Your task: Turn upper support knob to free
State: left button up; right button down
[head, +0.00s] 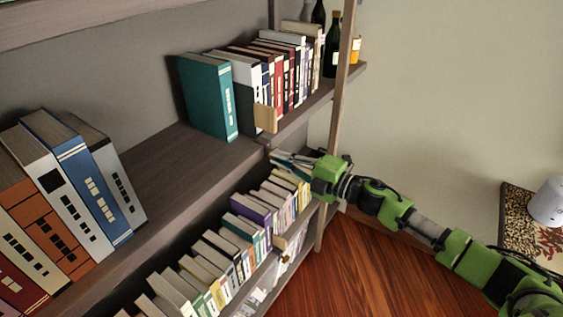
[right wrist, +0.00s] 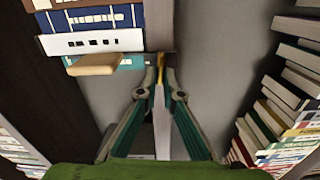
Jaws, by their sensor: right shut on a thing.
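The green right arm reaches in from the right in the head view. My right gripper (head: 284,156) is at the front edge of the upper shelf, just below the wooden block (head: 265,117) by the books. In the right wrist view my right gripper (right wrist: 161,66) has its fingertips closed around a small yellow-brass piece (right wrist: 160,73), which looks like the upper support knob. The fingers hide most of it, so its turn position cannot be told. The wooden block also shows in the right wrist view (right wrist: 95,64), left of the fingertips. My left gripper is not in view.
A teal book (head: 207,97) and a row of books stand on the upper shelf (head: 190,160), with bottles (head: 333,50) behind the post (head: 343,70). Lower books (head: 215,255) sit close under the gripper. A lower brass knob (head: 285,258) shows. Floor (head: 360,270) at right is clear.

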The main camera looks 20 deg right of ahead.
jog(key=shift+f+n+b, duration=0.1)
jog(key=shift+n+b, duration=0.2)
jog(key=shift+n, duration=0.4)
jog(key=c, duration=2.2)
grip_release()
jog(key=v, duration=1.2)
jog(key=shift+d, duration=0.1)
